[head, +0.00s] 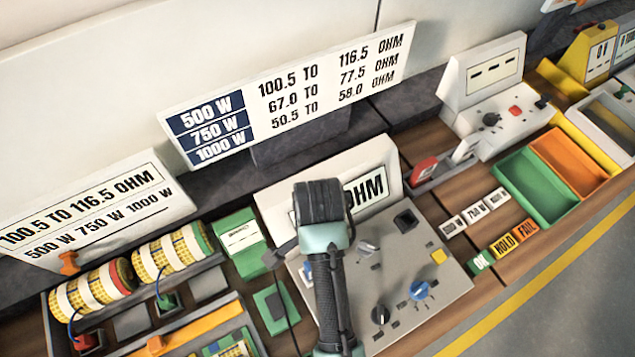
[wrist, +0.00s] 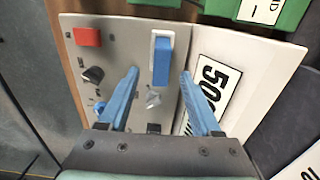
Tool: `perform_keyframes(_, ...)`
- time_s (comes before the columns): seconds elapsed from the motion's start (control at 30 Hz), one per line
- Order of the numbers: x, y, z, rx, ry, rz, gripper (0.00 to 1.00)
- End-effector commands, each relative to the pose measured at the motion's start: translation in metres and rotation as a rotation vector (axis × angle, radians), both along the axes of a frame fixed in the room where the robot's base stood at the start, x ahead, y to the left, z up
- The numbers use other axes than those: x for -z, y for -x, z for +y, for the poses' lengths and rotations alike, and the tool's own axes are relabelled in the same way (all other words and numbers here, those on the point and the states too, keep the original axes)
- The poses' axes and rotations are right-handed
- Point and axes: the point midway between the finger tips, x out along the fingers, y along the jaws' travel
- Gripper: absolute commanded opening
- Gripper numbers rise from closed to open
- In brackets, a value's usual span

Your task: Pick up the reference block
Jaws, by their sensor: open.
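No thing in view carries a readable reference label. A green block with a white label (head: 240,238) stands left of the grey meter panel and may be the reference block. In the wrist view a green piece with a white label (wrist: 262,10) shows at the top right, partly cut off. My gripper (wrist: 159,73) is open, with two blue fingers apart and nothing held. It is over the meter panel (wrist: 120,45), and a blue upright part (wrist: 162,58) on the panel shows between the fingers. In the head view my arm hides the fingers.
The panel has knobs, a red button (wrist: 88,37) and a tilted white display (head: 375,185). Yellow mesh rolls (head: 90,290) lie in a tray at left. Green (head: 535,190) and orange (head: 572,160) bins stand at right. A white sign (head: 300,85) stands behind.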

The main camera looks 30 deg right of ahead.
Motion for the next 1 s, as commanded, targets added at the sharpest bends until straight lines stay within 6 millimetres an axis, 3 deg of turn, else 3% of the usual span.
perform_keyframes(0.33, 0.027, 0.000, 0.000, 0.000, -0.001, 0.003, 0.65)
perform_keyframes(0.63, 0.064, -0.001, 0.000, 0.000, -0.001, 0.001, 0.65)
perform_keyframes(0.93, 0.069, -0.001, 0.000, -0.001, 0.000, -0.002, 0.65)
perform_keyframes(1.0, 0.069, -0.001, 0.000, -0.001, 0.000, -0.002, 0.54)
